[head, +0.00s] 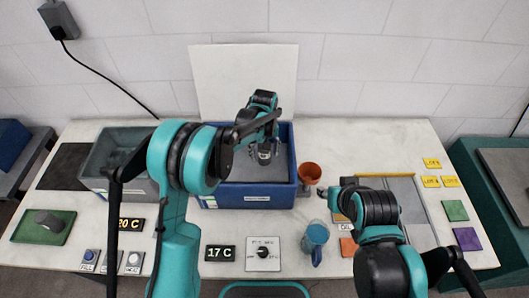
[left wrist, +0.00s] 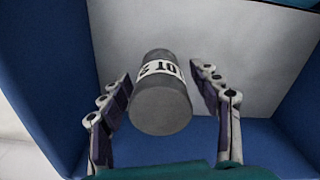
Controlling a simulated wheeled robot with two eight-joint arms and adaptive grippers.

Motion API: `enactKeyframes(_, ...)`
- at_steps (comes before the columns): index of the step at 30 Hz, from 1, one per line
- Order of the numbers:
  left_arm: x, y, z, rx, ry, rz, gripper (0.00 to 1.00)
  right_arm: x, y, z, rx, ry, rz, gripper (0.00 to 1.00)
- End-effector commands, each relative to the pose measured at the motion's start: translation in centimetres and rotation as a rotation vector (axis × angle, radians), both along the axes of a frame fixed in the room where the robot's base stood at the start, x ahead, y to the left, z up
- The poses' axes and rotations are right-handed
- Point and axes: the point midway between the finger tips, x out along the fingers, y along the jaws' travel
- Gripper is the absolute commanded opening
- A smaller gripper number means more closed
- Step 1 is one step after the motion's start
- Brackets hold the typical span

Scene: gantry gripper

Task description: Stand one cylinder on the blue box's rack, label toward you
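The blue box (head: 249,201) stands at the back middle of the table, with a grey surface (head: 230,168) inside it. A dark grey cylinder with a white label band (head: 264,156) stands on that surface; the label faces the head camera. In the left wrist view the cylinder (left wrist: 162,105) shows black lettering on its band. My left gripper (head: 265,138) is over the box, its fingers (left wrist: 168,88) open on either side of the cylinder with gaps visible. Another dark cylinder (head: 47,222) lies on a green tray (head: 24,229) at far left. My right gripper (head: 327,193) is small and partly hidden by its arm.
A grey bin (head: 95,181) is left of the blue box. An orange cup (head: 309,174) stands close to its right side, and a blue mug (head: 315,238) is nearer. A dial panel (head: 263,254) and a 17 C display (head: 220,253) lie in front. A white board stands behind the box.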

Motion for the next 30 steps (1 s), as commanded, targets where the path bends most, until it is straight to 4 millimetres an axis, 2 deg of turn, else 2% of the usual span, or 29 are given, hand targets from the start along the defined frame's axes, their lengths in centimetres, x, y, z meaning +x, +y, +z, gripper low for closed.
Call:
enactKeyframes(5, 0.0, 0.0, 0.2, 0.000, 0.000, 0.000, 0.63, 0.0, 0.0, 0.2, 0.000, 0.000, 0.000, 0.40)
enactKeyframes(8, 0.0, 0.0, 1.1, 0.000, 0.000, 0.000, 0.63, 0.0, 0.0, 0.6, 0.000, 0.000, 0.000, 0.40)
enactKeyframes(21, 0.0, 0.0, 10.2, 0.000, 0.000, 0.000, 0.63, 0.0, 0.0, 2.7, 0.000, 0.000, 0.000, 0.40)
enactKeyframes(25, 0.0, 0.0, 11.7, 0.000, 0.000, 0.000, 0.63, 0.0, 0.0, 3.0, 0.000, 0.000, 0.000, 0.40)
enactKeyframes(30, 0.0, 0.0, 12.4, 0.000, 0.000, 0.000, 0.63, 0.0, 0.0, 3.0, 0.000, 0.000, 0.000, 0.40)
